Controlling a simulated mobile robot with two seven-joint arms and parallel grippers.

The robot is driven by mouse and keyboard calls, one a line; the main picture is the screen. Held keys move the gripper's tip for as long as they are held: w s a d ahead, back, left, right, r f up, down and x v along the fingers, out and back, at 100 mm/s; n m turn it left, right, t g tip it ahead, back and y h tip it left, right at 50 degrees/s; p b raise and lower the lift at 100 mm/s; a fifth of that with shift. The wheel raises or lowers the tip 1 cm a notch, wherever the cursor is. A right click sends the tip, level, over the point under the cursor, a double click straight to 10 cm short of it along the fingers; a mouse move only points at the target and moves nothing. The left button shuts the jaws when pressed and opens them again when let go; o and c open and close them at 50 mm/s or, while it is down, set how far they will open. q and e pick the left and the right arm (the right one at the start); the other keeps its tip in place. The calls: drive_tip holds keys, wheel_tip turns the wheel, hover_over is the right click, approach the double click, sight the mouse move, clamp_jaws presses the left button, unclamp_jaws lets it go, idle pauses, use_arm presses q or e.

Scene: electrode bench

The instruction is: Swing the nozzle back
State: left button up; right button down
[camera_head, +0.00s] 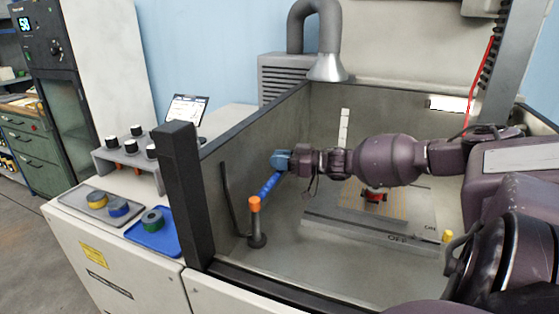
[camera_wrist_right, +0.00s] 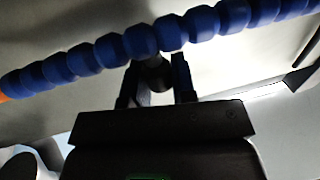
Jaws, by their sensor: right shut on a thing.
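The nozzle is a blue segmented hose (camera_head: 269,186) that slants down to an orange part (camera_head: 254,203) above a short dark post (camera_head: 257,235) inside the walled bench. My right gripper (camera_head: 284,161) is at the hose's upper end and is shut on the nozzle. In the right wrist view the blue hose (camera_wrist_right: 140,41) crosses just beyond my fingertips (camera_wrist_right: 157,72). A dark rounded piece shows between the two fingers, and the exact contact is hard to make out. A bit of orange (camera_wrist_right: 4,97) shows at the left edge there. My left gripper is in neither view.
The bench's grey walls (camera_head: 225,150) and black corner post (camera_head: 180,190) stand left of the nozzle. A red item (camera_head: 375,195) lies on the orange-lined plate under my arm. A blue tray (camera_head: 150,238) with a green-topped ring sits outside.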

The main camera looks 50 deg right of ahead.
drive_tip(key=c, duration=1)
unclamp_jaws()
drive_tip(key=shift+w+a, duration=0.1)
drive_tip(key=shift+w, duration=0.05)
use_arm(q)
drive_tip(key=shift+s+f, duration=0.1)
use_arm(e)
drive_tip(key=shift+o, duration=0.2)
drive_tip(key=shift+s+d, duration=0.25)
drive_tip(key=shift+s, duration=0.05)
use_arm(q)
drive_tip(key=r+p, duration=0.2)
drive_tip(key=p, duration=0.1)
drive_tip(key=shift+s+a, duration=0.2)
use_arm(e)
drive_tip(key=v, duration=1)
drive_tip(key=shift+s, duration=0.1)
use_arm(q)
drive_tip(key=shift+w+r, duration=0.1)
